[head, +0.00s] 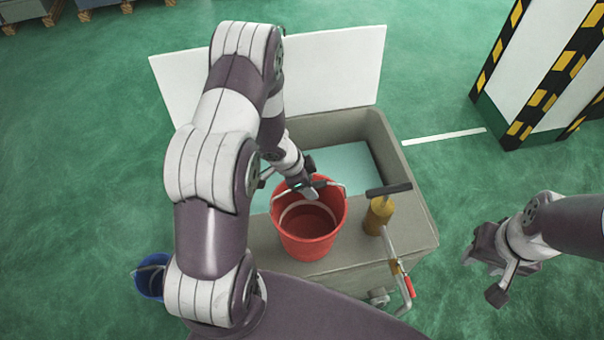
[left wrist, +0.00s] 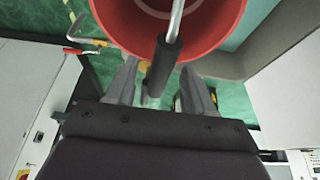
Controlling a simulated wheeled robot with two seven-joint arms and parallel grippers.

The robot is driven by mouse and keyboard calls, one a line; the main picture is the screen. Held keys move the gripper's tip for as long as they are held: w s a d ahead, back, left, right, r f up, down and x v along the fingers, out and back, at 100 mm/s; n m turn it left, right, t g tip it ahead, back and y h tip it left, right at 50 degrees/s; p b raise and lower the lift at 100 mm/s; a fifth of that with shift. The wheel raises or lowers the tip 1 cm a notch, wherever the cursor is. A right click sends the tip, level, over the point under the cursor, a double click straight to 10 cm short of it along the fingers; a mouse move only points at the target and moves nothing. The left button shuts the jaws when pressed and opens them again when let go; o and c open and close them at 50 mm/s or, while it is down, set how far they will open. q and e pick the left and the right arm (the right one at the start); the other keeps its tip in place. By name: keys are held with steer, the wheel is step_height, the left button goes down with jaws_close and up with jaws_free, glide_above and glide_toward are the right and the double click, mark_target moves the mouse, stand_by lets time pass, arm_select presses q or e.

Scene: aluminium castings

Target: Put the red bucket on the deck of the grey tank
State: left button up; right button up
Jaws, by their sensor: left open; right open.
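The red bucket (head: 308,243) stands upright on the deck (head: 345,262) of the grey tank, at its front edge, beside the water opening. Its raised handle has a dark grip (left wrist: 165,66). My left gripper (head: 312,188) is at the handle above the bucket's rim. In the left wrist view, its open fingers (left wrist: 158,88) lie on either side of the grip, apart from it as far as I can see. My right gripper (head: 483,275) is open and empty, over the floor to the right of the tank. My left arm hides part of the tank's left side.
A brass pump (head: 379,215) with a dark T-handle stands on the deck right of the bucket. A white panel (head: 335,72) rises behind the tank. A blue bucket (head: 151,282) is on the floor at left. A striped pillar (head: 540,75) stands at back right.

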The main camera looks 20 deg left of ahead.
arm_select(q)
steer(key=p+v, duration=0.2)
steer(key=v, duration=0.7)
steer(key=shift+r, duration=0.1)
step_height(320, 180, up, 7)
steer(key=w+a+n+t+y, duration=0.1)
steer(key=a+n+t+y, duration=0.1)
steer(key=n+y, duration=0.2)
steer(key=s+d+r+n+g, duration=0.3)
steer(key=s+d+r+n, duration=0.3)
steer(key=s, duration=0.5)
steer(key=shift+s+d+r, duration=0.15)
steer(key=shift+d+r, duration=0.05)
steer(key=shift+d, duration=0.4)
